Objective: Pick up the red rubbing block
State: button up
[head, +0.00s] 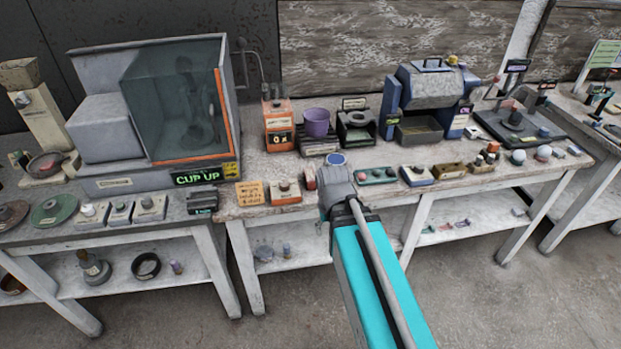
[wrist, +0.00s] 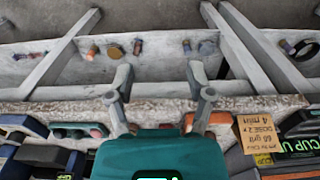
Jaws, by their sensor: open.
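A small reddish block (head: 309,178), which looks like the red rubbing block, lies near the front edge of the middle bench, between an orange-based device and my arm. It is small in the head view, so its exact shape is unclear. In the wrist view I cannot make it out for certain; the teal gripper body covers much of the bench. My gripper (wrist: 160,80) is open, its two grey fingers apart with nothing between them. It is over the bench's front edge, with the lower shelf showing beyond. In the head view my arm hides the fingers.
The bench (head: 400,201) is crowded. An orange-based device (head: 285,192) and an orange note (head: 250,194) are left of the block; a green tray (head: 377,176) is right of my arm. A purple pot (head: 317,123) stands behind. Small items lie on the lower shelf (wrist: 100,70).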

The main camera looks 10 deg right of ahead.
aim_at(310, 174)
jog(key=w+r+t+p, duration=0.2)
jog(key=w+r+p, duration=0.1)
jog(key=w, duration=0.8)
jog(key=w+r+t+p, duration=0.2)
jog(key=w+r, duration=0.2)
jog(key=w, duration=0.7)
jog(key=shift+w+a+r+p, duration=0.25)
jog(key=shift+w+r+p, duration=0.05)
jog(key=shift+w+p, duration=0.1)
jog(key=shift+f, duration=0.1)
jog(key=b+x, duration=0.6)
jog(key=x, duration=0.1)
jog(key=shift+b, duration=0.35)
jog(key=shift+w+f+b, duration=0.35)
jog(key=shift+f+b, duration=0.3)
jog(key=shift+b+x, duration=2.35)
jog(key=shift+x, duration=0.25)
jog(key=shift+d+r, duration=0.1)
jog(key=shift+d, duration=0.05)
jog(key=shift+c, duration=0.2)
jog(key=shift+w, duration=0.1)
grip_shut()
